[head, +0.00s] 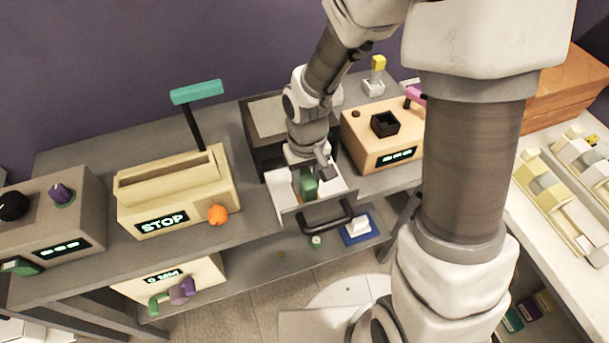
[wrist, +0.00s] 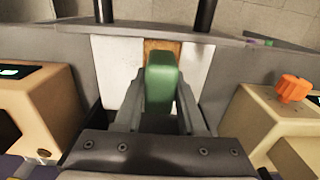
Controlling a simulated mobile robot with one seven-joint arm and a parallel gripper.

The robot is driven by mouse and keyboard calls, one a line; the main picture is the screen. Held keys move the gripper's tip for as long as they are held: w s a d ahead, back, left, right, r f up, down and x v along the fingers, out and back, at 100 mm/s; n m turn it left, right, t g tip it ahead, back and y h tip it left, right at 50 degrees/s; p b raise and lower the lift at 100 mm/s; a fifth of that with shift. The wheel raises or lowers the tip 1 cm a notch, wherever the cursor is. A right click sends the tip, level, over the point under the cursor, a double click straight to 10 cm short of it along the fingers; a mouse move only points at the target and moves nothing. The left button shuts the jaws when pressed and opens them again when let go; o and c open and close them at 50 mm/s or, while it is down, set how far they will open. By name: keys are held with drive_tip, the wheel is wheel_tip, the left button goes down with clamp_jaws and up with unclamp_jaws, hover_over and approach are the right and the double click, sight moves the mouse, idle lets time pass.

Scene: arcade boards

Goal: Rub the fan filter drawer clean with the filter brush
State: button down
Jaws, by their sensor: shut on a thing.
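The fan filter drawer (head: 338,181) is pulled out of a dark cabinet, with a white inside and a black bar handle on its front. In the wrist view the drawer (wrist: 197,72) shows white areas on both sides of a brown strip (wrist: 163,46). My gripper (head: 307,178) points down into the open drawer. In the wrist view my gripper (wrist: 160,112) is shut on a green block, which looks like the filter brush (wrist: 162,82). The brush also shows in the head view (head: 309,187). It is over the brown strip and hides part of it; contact cannot be told.
A cream STOP box (head: 190,190) with an orange knob stands left of the drawer. A tan box (head: 372,150) with a dark cup stands to its right. A blue tray (head: 362,228) with a white thing lies on the lower shelf.

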idle(0.3)
drive_tip(key=shift+w+a+f, duration=0.1)
drive_tip(key=shift+w+a, duration=0.15)
drive_tip(key=shift+w, duration=0.65)
drive_tip(key=shift+r+p, duration=1.95)
drive_tip(key=shift+r, duration=0.6)
